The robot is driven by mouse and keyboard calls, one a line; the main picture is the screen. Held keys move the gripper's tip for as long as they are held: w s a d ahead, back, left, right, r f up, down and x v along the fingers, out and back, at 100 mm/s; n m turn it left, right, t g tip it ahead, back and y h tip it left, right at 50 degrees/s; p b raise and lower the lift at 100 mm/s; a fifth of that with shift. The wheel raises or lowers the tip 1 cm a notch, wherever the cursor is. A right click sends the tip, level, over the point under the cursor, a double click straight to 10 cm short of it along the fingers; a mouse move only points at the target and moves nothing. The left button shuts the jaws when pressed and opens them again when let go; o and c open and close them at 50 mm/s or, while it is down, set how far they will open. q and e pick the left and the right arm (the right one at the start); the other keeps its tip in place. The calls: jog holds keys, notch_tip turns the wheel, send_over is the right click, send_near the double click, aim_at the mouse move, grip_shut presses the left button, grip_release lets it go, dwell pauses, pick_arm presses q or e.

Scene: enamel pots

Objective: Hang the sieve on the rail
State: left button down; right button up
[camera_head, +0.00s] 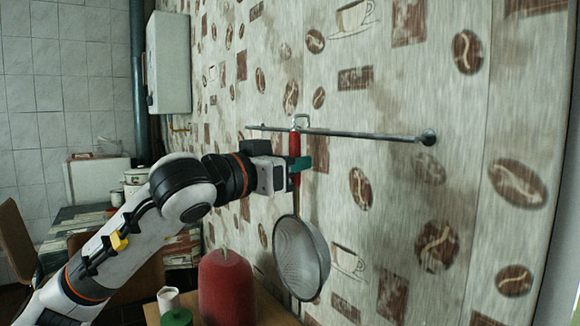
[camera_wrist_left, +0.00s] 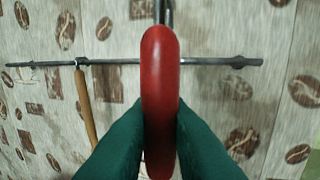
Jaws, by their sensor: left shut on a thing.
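The sieve (camera_head: 300,258) has a grey mesh bowl and a red handle, and hangs upright with its bowl down. My left gripper (camera_head: 300,165), with green fingertips, is shut on the red handle, which also shows between the fingers in the left wrist view (camera_wrist_left: 160,85). The metal rail (camera_head: 370,134) runs along the wall and crosses behind the handle in the left wrist view (camera_wrist_left: 215,62). A wire loop at the handle's top shows at rail height in the head view. I cannot tell whether it touches the rail. My right gripper is out of view.
A thing with a brown handle (camera_wrist_left: 86,105) hangs on the rail, left of the sieve in the left wrist view. Below stand a large red object (camera_head: 227,288), a white cup (camera_head: 168,298) and a green item (camera_head: 176,317). The rail's right part is clear.

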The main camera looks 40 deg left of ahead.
pick_arm(q)
jog(key=w+d+f+p, duration=0.2)
jog(key=w+d+p, duration=0.1)
jog(key=w, duration=0.9)
jog(key=shift+w+d+f, duration=0.15)
jog(key=shift+w+d, duration=0.1)
jog(key=shift+d, duration=0.45)
dwell(0.8)
